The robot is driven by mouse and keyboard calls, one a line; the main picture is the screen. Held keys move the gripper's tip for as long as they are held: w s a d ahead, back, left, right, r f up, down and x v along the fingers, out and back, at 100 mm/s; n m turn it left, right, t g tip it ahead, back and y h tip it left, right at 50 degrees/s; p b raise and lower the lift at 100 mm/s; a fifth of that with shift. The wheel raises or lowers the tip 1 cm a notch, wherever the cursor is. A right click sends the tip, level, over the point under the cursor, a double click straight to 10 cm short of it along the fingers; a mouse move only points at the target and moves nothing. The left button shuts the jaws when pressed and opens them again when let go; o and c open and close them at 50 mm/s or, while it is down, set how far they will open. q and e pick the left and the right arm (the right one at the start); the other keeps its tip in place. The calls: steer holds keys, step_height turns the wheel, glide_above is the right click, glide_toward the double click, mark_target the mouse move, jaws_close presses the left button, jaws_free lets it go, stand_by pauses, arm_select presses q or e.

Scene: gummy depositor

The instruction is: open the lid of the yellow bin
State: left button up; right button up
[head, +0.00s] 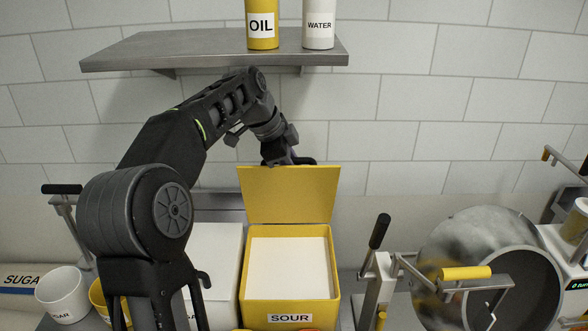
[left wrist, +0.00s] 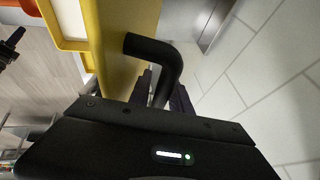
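The yellow bin (head: 290,308), labelled SOUR, stands in the lower middle of the head view with white contents showing inside. Its yellow lid (head: 289,195) stands raised and nearly upright at the back of the bin. My left gripper (head: 287,157) is at the lid's top edge, partly hidden behind it. In the left wrist view its dark fingers (left wrist: 162,90) lie on both sides of the black lid handle (left wrist: 150,45) and appear shut on it. The lid (left wrist: 125,60) also shows there. My right gripper is in neither view.
A metal shelf (head: 180,50) above holds an OIL bottle (head: 262,26) and a WATER bottle (head: 318,24). A white bin (head: 216,270) stands left of the yellow bin. A metal drum machine (head: 480,270) stands right. A white SUGAR cup (head: 63,296) is lower left.

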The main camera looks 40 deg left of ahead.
mark_target(282, 194)
arm_select(q)
steer(key=shift+s+a+r, duration=0.15)
steer(key=shift+s+r, duration=0.05)
steer(key=shift+r, duration=0.35)
steer(key=v, duration=0.6)
steer(key=shift+s+r, duration=0.2)
steer(key=shift+r, duration=0.1)
